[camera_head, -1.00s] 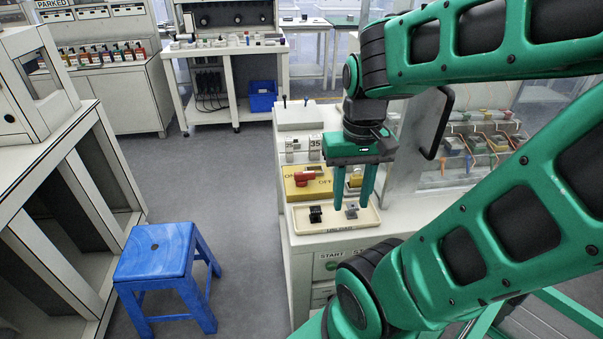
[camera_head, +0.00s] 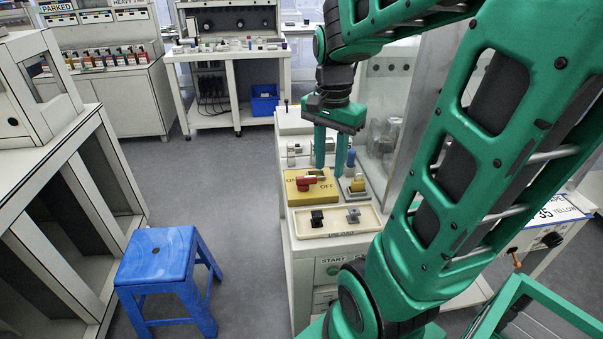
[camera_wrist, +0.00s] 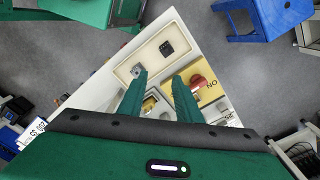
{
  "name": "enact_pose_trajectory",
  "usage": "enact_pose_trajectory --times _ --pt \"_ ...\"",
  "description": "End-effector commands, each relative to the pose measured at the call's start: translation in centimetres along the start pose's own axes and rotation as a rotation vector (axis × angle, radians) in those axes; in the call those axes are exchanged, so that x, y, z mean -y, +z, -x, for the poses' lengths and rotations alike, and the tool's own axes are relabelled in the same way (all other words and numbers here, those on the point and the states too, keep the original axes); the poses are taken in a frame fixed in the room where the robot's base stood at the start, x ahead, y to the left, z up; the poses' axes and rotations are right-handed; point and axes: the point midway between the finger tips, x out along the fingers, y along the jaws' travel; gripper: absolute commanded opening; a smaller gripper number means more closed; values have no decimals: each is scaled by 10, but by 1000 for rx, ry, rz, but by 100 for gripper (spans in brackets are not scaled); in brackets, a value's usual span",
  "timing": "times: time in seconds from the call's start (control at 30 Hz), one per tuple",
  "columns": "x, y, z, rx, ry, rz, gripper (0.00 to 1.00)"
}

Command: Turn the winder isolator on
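The isolator is a yellow plate (camera_head: 292,196) marked ON at the left and OFF at the right, with a red handle (camera_head: 304,185) on it. In the wrist view, the red handle (camera_wrist: 198,82) and yellow plate (camera_wrist: 212,97) lie just right of the fingers. My gripper (camera_head: 330,171) is open and empty, its fingers pointing down over the right rear part of the plate. In the wrist view my gripper (camera_wrist: 159,77) shows a gap between its fingertips. I cannot tell whether a finger touches the handle.
A cream tray (camera_head: 318,233) with a black and a grey connector lies in front of the plate. A yellow part (camera_head: 357,185) and a blue peg (camera_head: 351,159) stand to its right. A clear panel (camera_head: 398,110) rises at the right. A blue stool (camera_head: 158,256) stands on the floor.

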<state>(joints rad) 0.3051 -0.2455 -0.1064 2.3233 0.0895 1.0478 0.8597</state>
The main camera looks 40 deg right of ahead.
Motion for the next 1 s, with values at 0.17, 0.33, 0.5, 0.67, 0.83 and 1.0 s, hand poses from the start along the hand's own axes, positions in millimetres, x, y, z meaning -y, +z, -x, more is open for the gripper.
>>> enact_pose_trajectory --times 0.17,0.33,0.5,0.67,0.83,1.0 --pt "49 -23 1 3 1 -329 31" --pt "87 -38 -2 13 -3 -595 31" --pt "107 -46 -5 22 -4 -740 31" --pt "111 -47 -10 25 -3 -778 31" --pt "111 -46 -31 25 -1 -777 31" --pt "111 -45 -62 26 0 -776 31"
